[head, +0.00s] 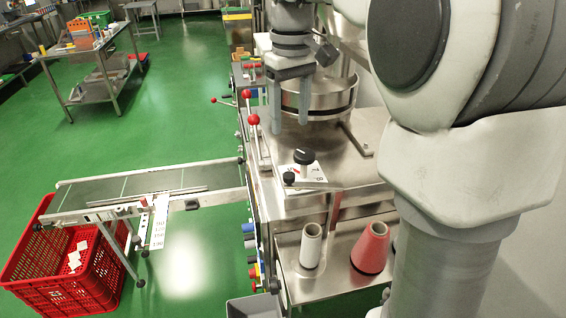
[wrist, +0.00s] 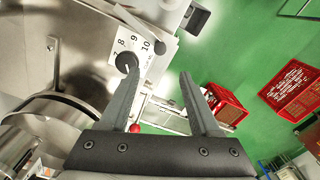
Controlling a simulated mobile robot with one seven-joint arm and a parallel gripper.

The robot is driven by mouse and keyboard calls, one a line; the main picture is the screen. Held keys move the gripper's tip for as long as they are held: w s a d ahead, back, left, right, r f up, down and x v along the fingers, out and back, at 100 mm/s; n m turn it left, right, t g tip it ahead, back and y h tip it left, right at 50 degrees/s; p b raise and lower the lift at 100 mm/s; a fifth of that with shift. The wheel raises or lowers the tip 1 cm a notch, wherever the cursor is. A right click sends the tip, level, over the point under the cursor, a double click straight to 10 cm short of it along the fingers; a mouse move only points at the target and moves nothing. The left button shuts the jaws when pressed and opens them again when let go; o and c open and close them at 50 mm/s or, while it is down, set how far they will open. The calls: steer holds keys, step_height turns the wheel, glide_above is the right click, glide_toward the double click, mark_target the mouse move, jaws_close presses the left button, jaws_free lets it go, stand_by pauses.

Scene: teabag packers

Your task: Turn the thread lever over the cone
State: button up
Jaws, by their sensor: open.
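My gripper (head: 290,124) hangs fingers down over the steel machine, in front of its round pan, open and empty. In the wrist view my gripper (wrist: 152,42) shows its two fingers spread apart. A red cone (head: 370,250) stands on the low steel shelf at the front, apart from my gripper. A black knob (head: 304,157) and a smaller black knob (head: 289,178) sit at a white numbered plate (head: 314,173). A bent metal rod (head: 355,140) lies right of the pan. Levers with red balls (head: 253,119) stand at the left side. I cannot tell which is the thread lever.
A white roll (head: 311,245) stands beside the cone. The round steel pan (head: 318,96) is close behind my fingers. A conveyor (head: 150,190) runs left to a red crate (head: 65,270). Green floor (head: 190,80) is open at left.

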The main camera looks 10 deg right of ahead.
mark_target(289, 175)
step_height(289, 175, down, 14)
steer(key=shift+r+b, duration=0.1)
steer(key=shift+b, duration=0.3)
jaws_close()
stand_by(1.3)
